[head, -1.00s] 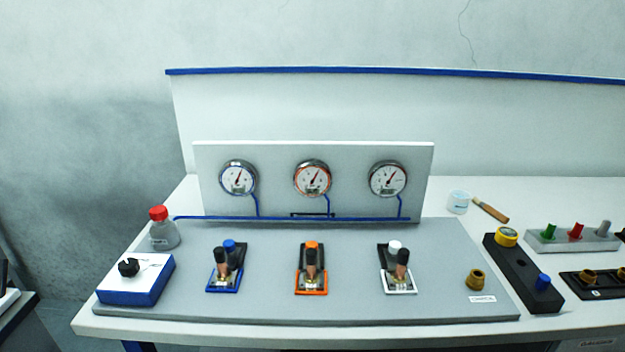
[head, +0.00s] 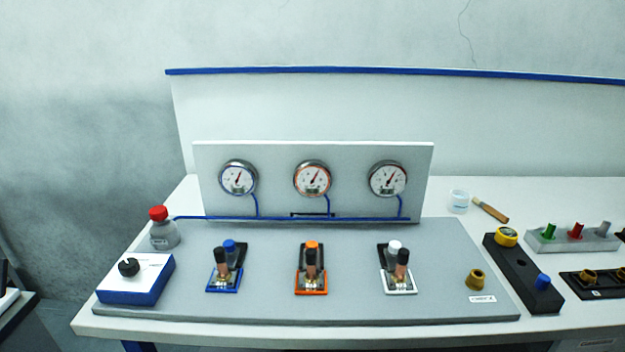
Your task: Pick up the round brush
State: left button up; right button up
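A brush with a brown wooden handle (head: 492,211) and a pale tip lies on the white table at the right, behind the black block. Nothing touches the brush. Neither of my grippers shows in the head view.
A grey panel (head: 345,312) with three gauges and three valve units fills the middle. A red-capped bottle (head: 163,236) and white-blue knob box (head: 135,279) stand left.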

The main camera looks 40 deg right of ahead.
aim_at(499, 216)
jog(key=z, duration=2.2)
jog(key=u, duration=0.35)
jog(key=l+u, duration=0.2)
jog(key=u, duration=0.15)
jog(key=l+u, duration=0.2)
jog(key=u, duration=0.15)
jog(key=l+u, duration=0.6)
jog(key=l, duration=0.15)
jog(key=k+l+u, duration=0.2)
jog(key=l, duration=0.15)
jog(key=k+l, duration=0.1)
jog(key=l, duration=0.2)
jog(key=l+u, duration=0.15)
jog(key=l, duration=0.15)
jog(key=k+l, duration=0.15)
jog(key=l+u, duration=0.05)
jog(key=l, duration=0.1)
